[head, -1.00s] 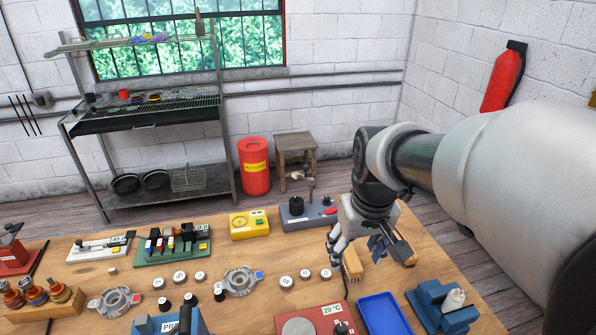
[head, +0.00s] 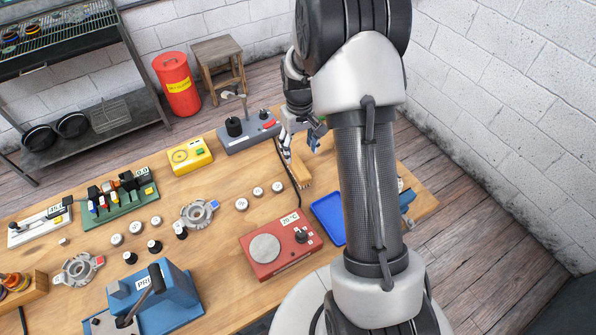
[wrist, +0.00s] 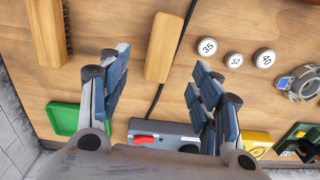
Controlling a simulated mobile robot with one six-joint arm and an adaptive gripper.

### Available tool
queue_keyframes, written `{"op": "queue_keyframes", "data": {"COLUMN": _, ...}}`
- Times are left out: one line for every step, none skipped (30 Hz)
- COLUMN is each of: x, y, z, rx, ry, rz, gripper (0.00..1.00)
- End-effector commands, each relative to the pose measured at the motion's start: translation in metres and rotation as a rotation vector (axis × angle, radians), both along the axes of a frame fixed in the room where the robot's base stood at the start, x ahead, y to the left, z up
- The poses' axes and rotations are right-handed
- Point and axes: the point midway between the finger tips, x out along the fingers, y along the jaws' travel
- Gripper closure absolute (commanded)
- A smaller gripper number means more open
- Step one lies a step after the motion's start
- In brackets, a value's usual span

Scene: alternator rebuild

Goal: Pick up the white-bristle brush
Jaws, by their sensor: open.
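A wooden brush-like block (head: 301,172) lies on the workbench near its back right part. In the wrist view the block (wrist: 163,47) shows plain pale wood, and no bristles can be made out. A second wooden brush (wrist: 46,32) with a dark bristle edge lies at the upper left of the wrist view. Which one has white bristles I cannot tell. My gripper (head: 300,148) is open and empty above the bench, its blue-padded fingers (wrist: 160,76) on either side of the near end of the middle block, apart from it.
A grey box with a red switch (head: 248,133) stands left of my gripper. A black cable runs beside the middle block. A blue tray (head: 328,218) and a red hot plate (head: 281,245) lie nearer. A green tray (wrist: 65,118) and numbered white discs (wrist: 233,60) flank the block.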

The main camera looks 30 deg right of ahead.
Motion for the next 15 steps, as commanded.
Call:
{"op": "queue_keyframes", "data": {"x": -0.001, "y": 0.000, "z": -0.013, "rx": 0.001, "ry": 0.003, "rz": 0.000, "gripper": 0.42}}
{"op": "queue_keyframes", "data": {"x": -0.001, "y": 0.000, "z": -0.019, "rx": 0.001, "ry": 0.003, "rz": 0.000, "gripper": 0.42}}
{"op": "queue_keyframes", "data": {"x": -0.001, "y": 0.000, "z": -0.024, "rx": 0.001, "ry": 0.002, "rz": 0.000, "gripper": 0.42}}
{"op": "queue_keyframes", "data": {"x": 0.000, "y": 0.000, "z": -0.028, "rx": 0.001, "ry": 0.002, "rz": 0.000, "gripper": 0.42}}
{"op": "queue_keyframes", "data": {"x": 0.000, "y": 0.000, "z": -0.032, "rx": 0.000, "ry": 0.002, "rz": 0.000, "gripper": 0.42}}
{"op": "queue_keyframes", "data": {"x": 0.000, "y": 0.000, "z": -0.035, "rx": 0.000, "ry": 0.001, "rz": 0.000, "gripper": 0.42}}
{"op": "queue_keyframes", "data": {"x": 0.000, "y": 0.000, "z": -0.037, "rx": 0.000, "ry": 0.000, "rz": 0.000, "gripper": 0.42}}
{"op": "queue_keyframes", "data": {"x": 0.000, "y": 0.000, "z": -0.038, "rx": 0.000, "ry": 0.000, "rz": 0.000, "gripper": 0.42}}
{"op": "queue_keyframes", "data": {"x": 0.000, "y": 0.000, "z": -0.040, "rx": 0.000, "ry": 0.000, "rz": 0.000, "gripper": 0.42}}
{"op": "queue_keyframes", "data": {"x": 0.000, "y": 0.000, "z": -0.041, "rx": 0.000, "ry": 0.000, "rz": 0.000, "gripper": 0.42}}
{"op": "queue_keyframes", "data": {"x": 0.000, "y": 0.000, "z": -0.042, "rx": 0.000, "ry": 0.000, "rz": 0.000, "gripper": 0.42}}
{"op": "queue_keyframes", "data": {"x": 0.000, "y": 0.001, "z": -0.044, "rx": 0.000, "ry": 0.000, "rz": 0.000, "gripper": 0.42}}
{"op": "queue_keyframes", "data": {"x": 0.000, "y": 0.001, "z": -0.046, "rx": 0.000, "ry": 0.001, "rz": 0.000, "gripper": 0.42}}
{"op": "queue_keyframes", "data": {"x": 0.000, "y": 0.001, "z": -0.049, "rx": 0.000, "ry": 0.001, "rz": 0.000, "gripper": 0.42}}
{"op": "queue_keyframes", "data": {"x": -0.001, "y": 0.001, "z": -0.054, "rx": 0.000, "ry": 0.002, "rz": 0.000, "gripper": 0.42}}
